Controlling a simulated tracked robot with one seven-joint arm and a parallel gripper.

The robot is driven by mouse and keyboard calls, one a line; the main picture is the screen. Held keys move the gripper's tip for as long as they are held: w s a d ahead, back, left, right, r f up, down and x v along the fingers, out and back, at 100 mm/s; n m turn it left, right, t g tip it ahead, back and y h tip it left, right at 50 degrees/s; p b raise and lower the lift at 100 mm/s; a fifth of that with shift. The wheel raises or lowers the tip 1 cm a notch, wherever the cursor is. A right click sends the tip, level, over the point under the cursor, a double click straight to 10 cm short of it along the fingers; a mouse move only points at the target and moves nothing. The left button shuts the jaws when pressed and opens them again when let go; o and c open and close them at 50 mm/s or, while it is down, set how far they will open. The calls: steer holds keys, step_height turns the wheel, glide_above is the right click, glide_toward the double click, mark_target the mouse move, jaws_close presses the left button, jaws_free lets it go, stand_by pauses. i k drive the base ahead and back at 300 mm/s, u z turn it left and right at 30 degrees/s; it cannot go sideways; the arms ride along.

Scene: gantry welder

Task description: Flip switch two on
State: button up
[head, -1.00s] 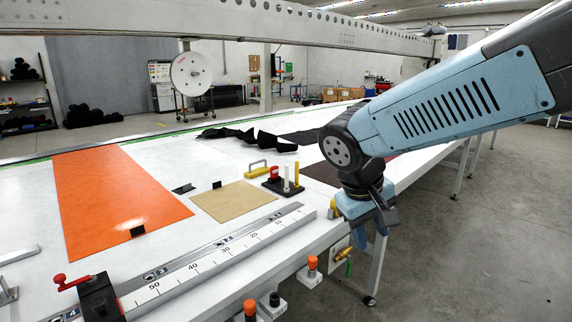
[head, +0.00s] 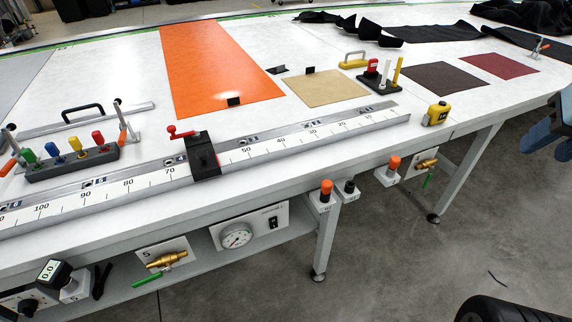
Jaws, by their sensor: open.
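I cannot tell which control is switch two, as no such label is readable. Along the table's front edge sit an orange-capped control (head: 326,191), a black-capped one (head: 349,187) and a second orange-capped one (head: 393,164). A small black rocker switch (head: 272,222) is on the white gauge panel (head: 251,230) under the table edge; its position is too small to tell. My gripper (head: 545,145) is partly visible at the right edge, cut off by the frame, open, with nothing seen in it. It is well right of these controls and apart from them.
A brass valve with green handle (head: 166,262) and another valve (head: 427,164) stick out from the front. A long ruler (head: 275,145) with black clamp (head: 203,155) lies along the edge. A yellow tape measure (head: 436,113) stands nearby. Floor in front is mostly clear.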

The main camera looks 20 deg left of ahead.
mark_target(273, 220)
steer(key=z, duration=1.2)
steer(key=i, duration=0.1)
steer(key=u, duration=2.85)
steer(key=k, duration=0.9)
steer(key=u, duration=0.2)
steer(key=i, duration=0.9)
steer(key=z, duration=0.1)
